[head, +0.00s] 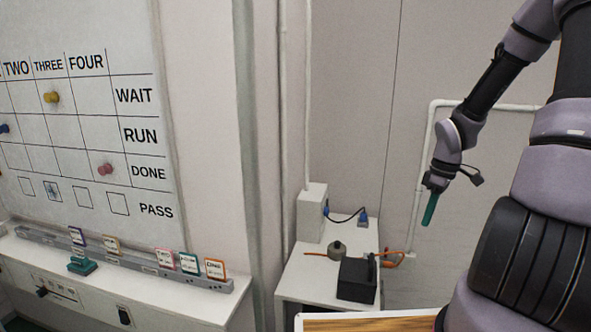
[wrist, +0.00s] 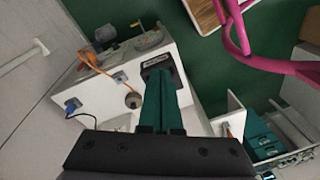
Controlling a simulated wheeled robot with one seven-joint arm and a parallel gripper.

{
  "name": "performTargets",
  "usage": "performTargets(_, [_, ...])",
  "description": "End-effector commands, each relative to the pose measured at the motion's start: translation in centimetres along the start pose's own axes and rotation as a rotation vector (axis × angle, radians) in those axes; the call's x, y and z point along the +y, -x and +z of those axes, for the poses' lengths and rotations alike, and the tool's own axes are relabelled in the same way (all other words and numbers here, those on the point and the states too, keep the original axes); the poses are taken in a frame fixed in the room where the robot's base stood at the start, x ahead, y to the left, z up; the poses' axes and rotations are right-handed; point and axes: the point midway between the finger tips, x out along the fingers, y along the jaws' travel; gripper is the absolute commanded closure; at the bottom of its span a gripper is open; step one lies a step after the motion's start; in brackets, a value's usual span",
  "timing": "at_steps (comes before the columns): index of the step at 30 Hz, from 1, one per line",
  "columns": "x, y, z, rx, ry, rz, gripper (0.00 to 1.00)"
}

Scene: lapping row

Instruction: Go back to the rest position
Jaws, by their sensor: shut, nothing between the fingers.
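My gripper (head: 431,207) hangs at the end of my bent arm on the right side of the head view. Its green fingers point down and are shut with nothing between them. In the wrist view the closed fingers (wrist: 163,105) reach toward a black box (wrist: 160,64) on a white stand. The gripper is in the air, apart from any surface that I can see. My arm's purple-grey and black links fill the right of the head view.
A white stand (head: 290,291) below carries the black box (head: 357,280), a grey control box (head: 312,212) and cables. A wall board (head: 80,110) with coloured pegs is at left, above a ledge with small cards. A wooden top (head: 370,323) shows at the bottom. A pink frame (wrist: 238,30) shows in the wrist view.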

Motion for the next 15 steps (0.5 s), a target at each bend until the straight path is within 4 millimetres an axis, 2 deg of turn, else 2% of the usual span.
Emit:
performTargets(1, [-0.4,1.8,-0.2,-0.027,-0.049,0.045,1.0])
performTargets(8, [-3.3,9.3,-1.0,-0.039,-0.334,0.209,1.0])
performTargets(15, [-8.3,17.1,-2.3,0.114,-0.63,0.335,1.0])
